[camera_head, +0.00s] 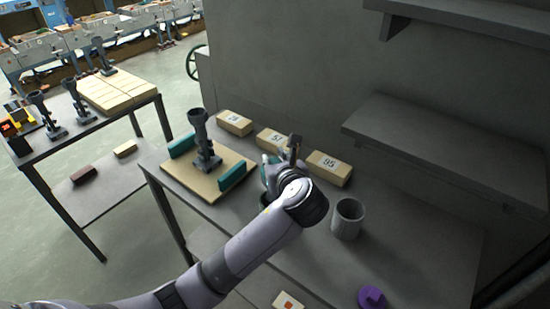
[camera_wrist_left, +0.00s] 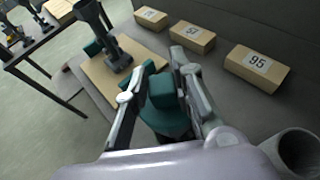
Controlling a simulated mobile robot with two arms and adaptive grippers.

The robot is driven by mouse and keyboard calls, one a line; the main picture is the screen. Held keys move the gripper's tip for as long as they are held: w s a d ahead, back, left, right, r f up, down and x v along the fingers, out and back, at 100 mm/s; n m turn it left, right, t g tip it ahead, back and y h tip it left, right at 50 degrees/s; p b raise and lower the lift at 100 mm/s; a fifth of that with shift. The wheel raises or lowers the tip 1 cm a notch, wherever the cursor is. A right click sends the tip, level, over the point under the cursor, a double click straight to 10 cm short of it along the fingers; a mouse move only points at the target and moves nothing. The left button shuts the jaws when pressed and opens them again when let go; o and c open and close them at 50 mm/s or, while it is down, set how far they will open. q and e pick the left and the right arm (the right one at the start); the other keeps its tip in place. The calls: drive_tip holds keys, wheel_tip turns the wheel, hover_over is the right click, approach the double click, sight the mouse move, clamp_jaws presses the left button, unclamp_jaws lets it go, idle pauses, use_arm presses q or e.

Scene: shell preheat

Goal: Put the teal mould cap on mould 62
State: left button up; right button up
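The teal mould cap (camera_wrist_left: 167,118), a disc with a block-like knob, shows in the left wrist view between the fingers of my left gripper (camera_wrist_left: 168,72). The fingers stand either side of the knob; I cannot tell whether they touch it. In the head view my left gripper (camera_head: 290,152) is over the table in front of the middle number block, partly hiding the teal cap. A grey hollow cylinder (camera_head: 347,219) stands open to its right. No number 62 is clearly readable; the leftmost block's number is too small to read. My right gripper is out of view.
Tan number blocks stand along the back: the left one (camera_head: 234,123), a middle one (camera_head: 270,139) and 95 (camera_head: 329,168). A tan board (camera_head: 182,180) holds a dark funnel-topped stand (camera_head: 203,140) and teal blocks. A purple cap (camera_head: 371,297) lies at the front. A shelf (camera_head: 440,140) overhangs right.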

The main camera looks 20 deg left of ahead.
use_arm(q)
drive_tip(key=shift+o, duration=0.7)
drive_tip(key=shift+s+d+r, duration=0.25)
drive_tip(key=shift+s+d, duration=0.1)
drive_tip(key=shift+s, duration=0.15)
drive_tip(key=v, duration=0.9)
drive_tip(key=shift+s, duration=0.35)
drive_tip(key=shift+d, duration=0.1)
